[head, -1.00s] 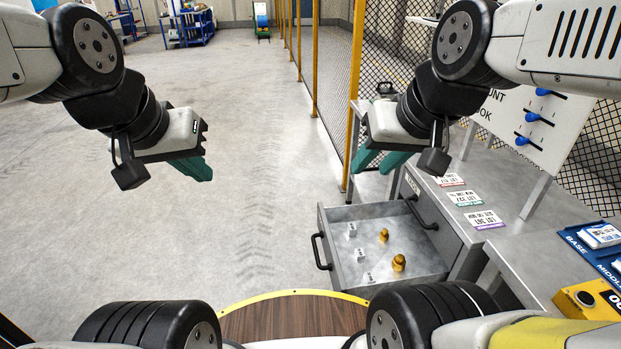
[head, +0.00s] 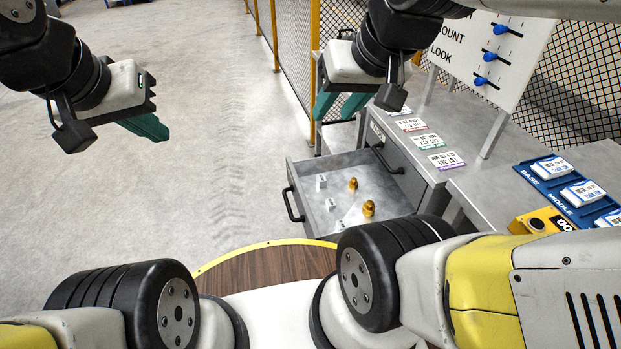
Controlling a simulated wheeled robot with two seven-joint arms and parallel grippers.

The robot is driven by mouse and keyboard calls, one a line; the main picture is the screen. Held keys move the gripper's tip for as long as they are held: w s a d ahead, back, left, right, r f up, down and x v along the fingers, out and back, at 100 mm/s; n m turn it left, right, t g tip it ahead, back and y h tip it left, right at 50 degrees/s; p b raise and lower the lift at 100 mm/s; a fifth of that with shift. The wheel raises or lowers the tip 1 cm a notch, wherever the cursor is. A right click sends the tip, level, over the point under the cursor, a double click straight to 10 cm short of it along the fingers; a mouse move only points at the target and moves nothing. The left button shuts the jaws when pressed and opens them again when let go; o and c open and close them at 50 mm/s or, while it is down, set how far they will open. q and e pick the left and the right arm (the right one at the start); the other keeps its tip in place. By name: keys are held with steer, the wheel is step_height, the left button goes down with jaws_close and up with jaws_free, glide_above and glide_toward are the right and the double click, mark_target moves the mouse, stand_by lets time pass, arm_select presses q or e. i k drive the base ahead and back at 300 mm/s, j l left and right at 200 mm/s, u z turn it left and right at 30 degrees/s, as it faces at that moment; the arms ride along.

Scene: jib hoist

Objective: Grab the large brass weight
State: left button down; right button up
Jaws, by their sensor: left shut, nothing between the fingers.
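The large brass weight (head: 368,208) stands in the open grey drawer (head: 300,166), near its right front part. A smaller brass weight (head: 353,183) stands behind it. My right gripper (head: 338,106) hangs beyond and above the drawer, apart from the weights. Its two teal fingers look spread, with nothing visible between them. My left gripper (head: 150,128) is shut and empty over the bare floor, well left of the drawer.
Small white tags stand in the drawer, left of the weights. The drawer's black handle (head: 291,204) faces left. The grey bench (head: 475,190) holds labelled cards, a blue tray (head: 540,180) and a yellow box (head: 540,222). A mesh fence stands behind.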

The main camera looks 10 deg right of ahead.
mark_target(367, 210)
steer(key=i+j+z, duration=0.1)
steer(key=j+z, duration=0.25)
steer(key=i+j+z, duration=0.1)
steer(key=z, duration=0.3)
steer(key=j+z, duration=0.35)
